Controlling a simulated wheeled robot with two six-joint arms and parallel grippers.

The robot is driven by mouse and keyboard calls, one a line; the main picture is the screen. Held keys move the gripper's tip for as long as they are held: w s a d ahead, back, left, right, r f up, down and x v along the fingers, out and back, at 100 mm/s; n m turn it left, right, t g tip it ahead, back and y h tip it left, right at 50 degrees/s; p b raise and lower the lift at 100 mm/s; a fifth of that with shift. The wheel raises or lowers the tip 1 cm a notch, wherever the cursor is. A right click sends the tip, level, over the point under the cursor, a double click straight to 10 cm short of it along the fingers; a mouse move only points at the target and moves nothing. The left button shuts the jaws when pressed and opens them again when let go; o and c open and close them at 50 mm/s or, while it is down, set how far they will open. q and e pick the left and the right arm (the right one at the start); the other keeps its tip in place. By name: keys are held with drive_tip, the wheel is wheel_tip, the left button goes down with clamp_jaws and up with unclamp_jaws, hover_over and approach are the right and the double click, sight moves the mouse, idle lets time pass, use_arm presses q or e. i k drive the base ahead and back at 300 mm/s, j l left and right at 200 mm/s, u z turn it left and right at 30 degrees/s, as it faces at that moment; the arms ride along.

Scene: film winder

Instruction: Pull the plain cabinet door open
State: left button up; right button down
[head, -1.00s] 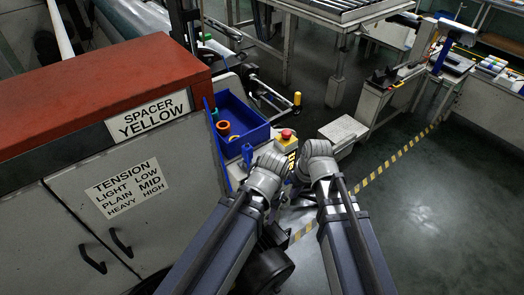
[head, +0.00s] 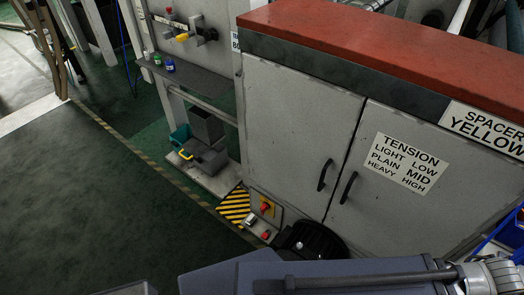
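The grey cabinet has two closed doors under a red top (head: 390,40). The plain door (head: 290,125) is the left one, without a sign. Its dark bar handle (head: 324,174) is near its right edge. The right door (head: 430,215) carries a white TENSION sign (head: 405,163) and has its own dark handle (head: 349,187) near the seam. One of my arms crosses the bottom of the head view, with its wrist at the lower right edge, well away from the plain door's handle. No gripper fingers show.
A black round object (head: 312,240) stands on the floor below the doors. Left of it are a control box with a red knob (head: 265,208) and a yellow-black striped plate (head: 234,206). A shelf (head: 195,85) stands left of the cabinet. Open green floor (head: 90,210) lies at left.

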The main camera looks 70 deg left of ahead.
sight(301, 127)
drive_tip(key=k+l+u, duration=0.15)
drive_tip(key=u, duration=1.95)
